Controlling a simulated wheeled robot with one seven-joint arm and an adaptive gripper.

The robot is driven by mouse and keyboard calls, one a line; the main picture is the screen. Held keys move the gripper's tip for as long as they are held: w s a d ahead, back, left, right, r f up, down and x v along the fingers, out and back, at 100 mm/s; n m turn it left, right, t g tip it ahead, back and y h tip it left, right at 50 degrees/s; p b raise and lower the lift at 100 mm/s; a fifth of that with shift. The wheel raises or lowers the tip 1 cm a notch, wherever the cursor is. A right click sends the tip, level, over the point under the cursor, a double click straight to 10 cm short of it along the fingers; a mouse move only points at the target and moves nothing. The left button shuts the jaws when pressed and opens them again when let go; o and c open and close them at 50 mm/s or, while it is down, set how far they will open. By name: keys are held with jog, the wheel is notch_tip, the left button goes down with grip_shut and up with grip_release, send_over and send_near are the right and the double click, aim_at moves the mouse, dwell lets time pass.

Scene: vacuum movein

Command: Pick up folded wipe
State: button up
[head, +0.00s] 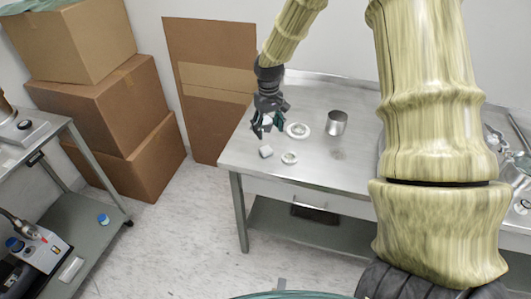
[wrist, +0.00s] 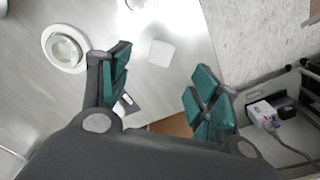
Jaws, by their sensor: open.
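A small white square that looks like the folded wipe (head: 265,151) lies on the steel table near its left edge. It also shows in the wrist view (wrist: 160,52), plain and flat-faced, beyond the fingertips. My gripper (head: 264,124) is above the table's left end, behind the wipe in the head view. In the wrist view my gripper (wrist: 160,82) has its green-padded fingers wide apart, with nothing held. A small pale item with a dark part (wrist: 125,104) shows beside the left finger, which partly hides it; I cannot tell what it is.
A large pale ring (head: 298,130), a smaller ring (head: 289,157) and a metal cup (head: 337,122) stand on the steel table (head: 365,175). Cardboard boxes (head: 125,105) are stacked at the left. A cart (head: 85,225) with equipment stands at far left. Bare floor separates them.

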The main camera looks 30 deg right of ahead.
jog(key=p, duration=0.1)
send_over(267, 150)
jog(key=f, duration=0.4)
jog(key=shift+s+d+f, duration=0.1)
jog(key=shift+d+f, duration=0.1)
jog(key=shift+f, duration=0.05)
jog(key=shift+a+f+p, duration=0.2)
jog(key=shift+f+p, duration=1)
jog(key=shift+f, duration=0.4)
jog(key=shift+w+f+p, duration=0.2)
jog(key=shift+f+p, duration=0.15)
jog(key=shift+f, duration=0.9)
jog(key=c, duration=0.9)
jog(key=shift+r, duration=0.1)
jog(key=shift+r+b, duration=0.85)
jog(key=shift+r, duration=0.25)
jog(key=s+a+r+b, duration=0.1)
jog(key=s+a+b, duration=0.1)
jog(key=s, duration=0.2)
jog(key=s+a+b, duration=0.1)
jog(key=s+a, duration=0.2)
jog(key=s, duration=0.2)
jog(key=s+a+r+b, duration=0.1)
jog(key=s+a+b, duration=0.1)
jog(key=s, duration=0.3)
jog(key=shift+a+r+b, duration=0.3)
jog(key=shift+a+r, duration=0.05)
